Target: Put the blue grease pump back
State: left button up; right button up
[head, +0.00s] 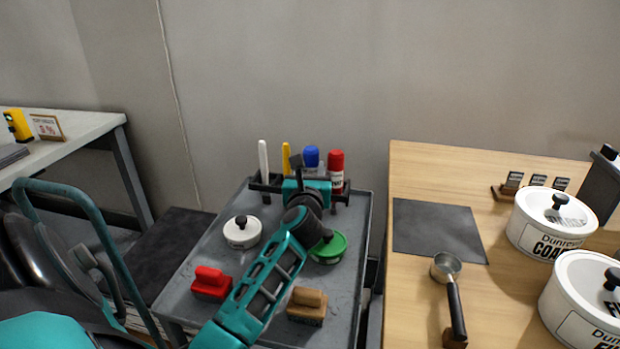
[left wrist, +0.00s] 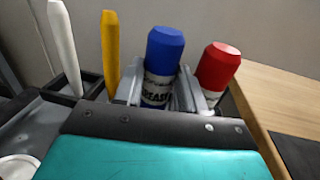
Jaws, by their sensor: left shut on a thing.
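The blue grease pump (head: 312,155) stands upright at the rack (head: 265,184) along the far edge of the grey cart. In the left wrist view the blue pump (left wrist: 160,58) sits between the two fingers of my left gripper (left wrist: 162,92), which is shut on it. In the head view my left gripper (head: 313,174) reaches over the cart to the rack. The pump's lower part is hidden behind my gripper, so I cannot tell whether its base rests in the rack. My right gripper is not in view.
A red bottle (head: 336,168) stands close right of the pump; yellow (head: 286,158) and white (head: 263,158) sticks stand left. On the cart are a white pot (head: 242,232), green pot (head: 332,248), red brush (head: 211,283) and brown brush (head: 306,305). A wooden table (head: 410,290) is right.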

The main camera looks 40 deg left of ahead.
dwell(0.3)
pick_arm(q)
jog(key=o, duration=0.8)
jog(key=shift+f, duration=0.1)
jog(key=shift+s+d, duration=0.1)
jog(key=shift+s, duration=0.05)
jog(key=p+v, duration=0.1)
jog(key=v, duration=1)
jog(key=shift+s+d, duration=0.25)
jog(key=shift+s, duration=0.05)
